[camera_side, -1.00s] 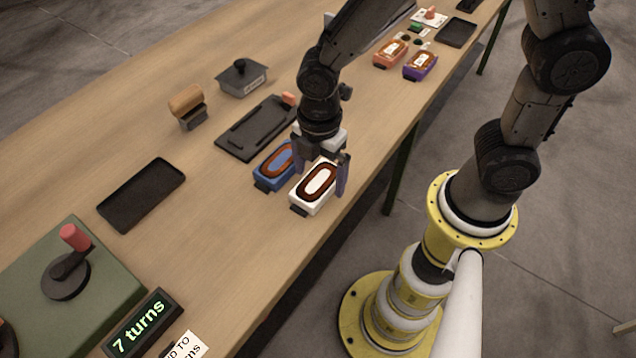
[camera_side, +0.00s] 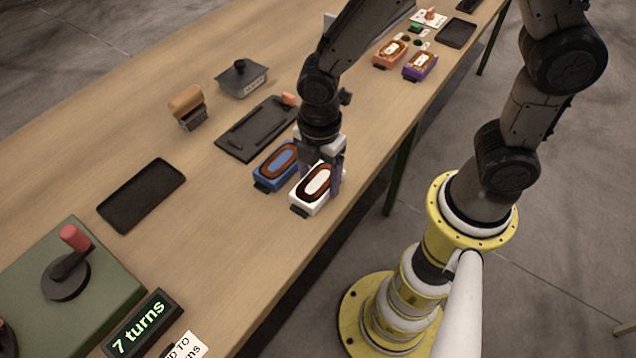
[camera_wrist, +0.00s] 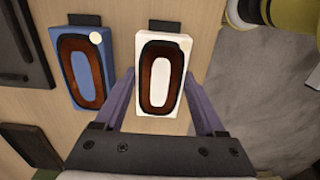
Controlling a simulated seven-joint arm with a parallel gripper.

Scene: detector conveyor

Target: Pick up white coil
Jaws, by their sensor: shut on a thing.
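The white coil (camera_side: 317,188) is a white block with a dark brown oval winding on top. It sits on the wooden table near its right edge, and it also shows in the wrist view (camera_wrist: 143,100). In the wrist view the fingers (camera_wrist: 156,92) flank the white block. A blue coil (camera_side: 275,165) with a similar brown winding lies just left of the white coil, close beside the left finger; it also shows in the wrist view (camera_wrist: 84,66).
A black tray (camera_side: 141,195) lies left on the table (camera_side: 215,235). A dark plate (camera_side: 257,128), a wooden-handled stamp (camera_side: 188,106) and a grey block (camera_side: 242,78) stand behind. A green crank unit (camera_side: 75,265) and a "7 turns" display (camera_side: 142,325) are front left. Orange (camera_side: 390,54) and purple (camera_side: 420,66) coils are farther back.

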